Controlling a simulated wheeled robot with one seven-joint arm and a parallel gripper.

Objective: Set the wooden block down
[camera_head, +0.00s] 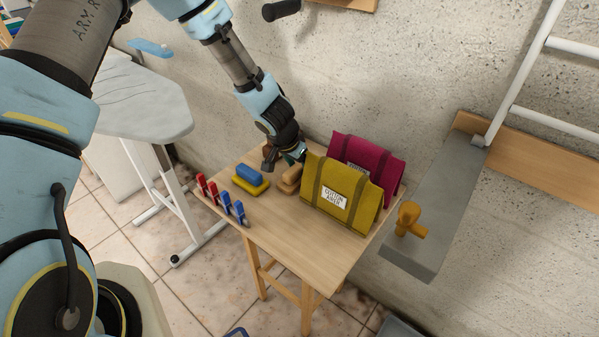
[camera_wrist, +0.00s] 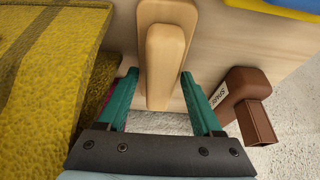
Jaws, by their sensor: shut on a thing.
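The wooden block (camera_head: 291,177) is pale tan, with a narrower raised part along a wider body. In the head view it is at the table's back edge, left of the yellow bag, and partly hidden by my gripper (camera_head: 284,160). In the wrist view the block (camera_wrist: 166,55) lies lengthwise between the teal fingers of my gripper (camera_wrist: 160,76), which is shut on it. It is at or just above the wooden table top (camera_head: 290,228); I cannot tell whether it touches.
A yellow bag (camera_head: 322,177) and a magenta bag (camera_head: 388,163) stand close right. A blue-and-yellow block (camera_head: 249,179) lies left, with red and blue clips in front. A brown labelled object (camera_wrist: 244,86) is beside the right finger in the wrist view. The table's front is clear.

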